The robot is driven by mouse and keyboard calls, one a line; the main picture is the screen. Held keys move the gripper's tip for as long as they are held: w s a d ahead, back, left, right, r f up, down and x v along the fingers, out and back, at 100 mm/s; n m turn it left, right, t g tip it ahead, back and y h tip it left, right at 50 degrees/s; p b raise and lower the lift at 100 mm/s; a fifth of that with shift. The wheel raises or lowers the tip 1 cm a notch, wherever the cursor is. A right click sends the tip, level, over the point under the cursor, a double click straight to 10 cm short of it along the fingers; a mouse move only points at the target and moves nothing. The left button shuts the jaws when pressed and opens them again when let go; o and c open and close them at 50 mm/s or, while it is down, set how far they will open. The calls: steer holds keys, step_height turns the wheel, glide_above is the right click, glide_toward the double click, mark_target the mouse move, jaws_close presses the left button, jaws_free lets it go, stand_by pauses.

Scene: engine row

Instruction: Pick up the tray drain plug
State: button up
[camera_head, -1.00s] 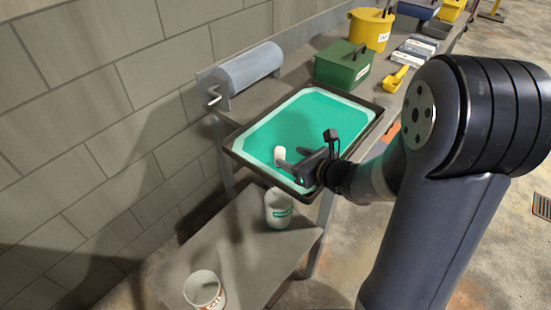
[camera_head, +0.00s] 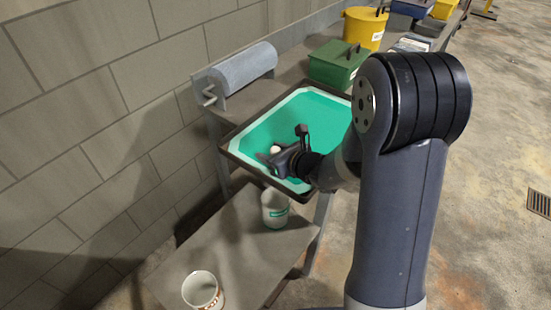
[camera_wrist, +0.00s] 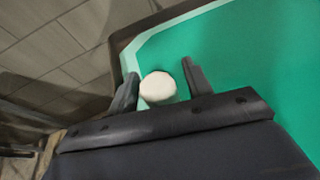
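The tray drain plug (camera_head: 275,149) is a white, round-topped piece standing in the green-bottomed tray (camera_head: 236,151), near its left front side. My gripper (camera_head: 271,158) is low over the tray at the plug, and it hides the plug's lower part in the head view. In the wrist view the plug (camera_wrist: 158,87) sits between the two fingers of my gripper (camera_wrist: 159,78). The fingers are apart, with a gap on the plug's right side. The left finger is close to the plug; I cannot tell if it touches.
The tray has a raised dark rim. A green box (camera_head: 338,63) and a grey roll (camera_head: 243,70) stand behind it, with a yellow bucket (camera_head: 364,28) farther back. Two white cups, one nearer the tray (camera_head: 275,209) and one in front (camera_head: 202,291), stand on a lower shelf (camera_head: 233,250).

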steer(key=c, duration=0.9)
